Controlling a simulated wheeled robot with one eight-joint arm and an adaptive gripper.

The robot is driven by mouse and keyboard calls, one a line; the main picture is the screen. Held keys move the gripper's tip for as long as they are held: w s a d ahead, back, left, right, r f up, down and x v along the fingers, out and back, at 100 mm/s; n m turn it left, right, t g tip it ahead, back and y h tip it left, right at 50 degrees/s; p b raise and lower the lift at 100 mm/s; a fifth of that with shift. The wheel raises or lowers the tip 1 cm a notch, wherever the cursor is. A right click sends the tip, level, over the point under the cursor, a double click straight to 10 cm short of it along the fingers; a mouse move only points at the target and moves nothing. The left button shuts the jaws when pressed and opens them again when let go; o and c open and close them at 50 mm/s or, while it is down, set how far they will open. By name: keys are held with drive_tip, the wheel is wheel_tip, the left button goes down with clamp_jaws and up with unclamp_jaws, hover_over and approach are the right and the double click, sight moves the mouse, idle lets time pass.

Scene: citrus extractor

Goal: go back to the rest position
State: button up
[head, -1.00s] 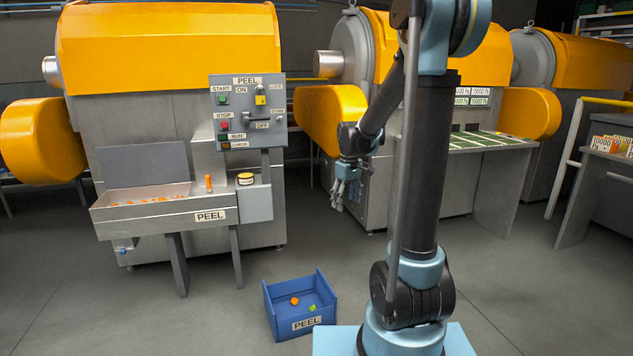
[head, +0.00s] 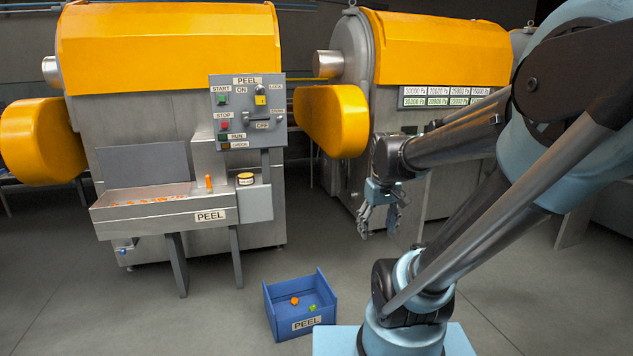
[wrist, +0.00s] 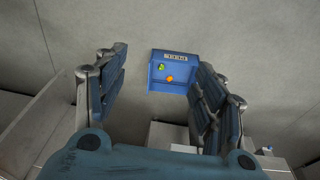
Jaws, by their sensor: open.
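My gripper (head: 380,219) hangs pointing down in the head view, to the right of the control panel and in front of the second machine. Its fingers are spread and nothing is between them. In the wrist view my gripper (wrist: 160,95) shows its two blue-padded fingers wide apart over the grey floor. The blue PEEL bin (head: 273,321) stands on the floor below and to the left of the gripper. It also shows far below in the wrist view (wrist: 155,72). An orange piece (head: 294,301) and a green piece (head: 313,308) lie in the bin.
The left machine (head: 180,120) has a PEEL control panel (head: 247,112) and a steel trough (head: 150,207) with orange bits. A second machine (head: 440,50) stands behind my arm with pressure labels (head: 445,96). The floor (head: 200,325) around the bin is clear.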

drive_tip(key=s+d+f+m, duration=0.1)
drive_tip(key=s+f+m, duration=0.1)
drive_tip(key=s+f, duration=0.3)
drive_tip(key=s, duration=0.4)
drive_tip(key=shift+d+f+m, duration=0.15)
drive_tip(key=shift+d+m, duration=0.15)
drive_tip(key=shift+m, duration=0.1)
drive_tip(key=shift+w+f, duration=0.2)
drive_tip(key=shift+w, duration=0.2)
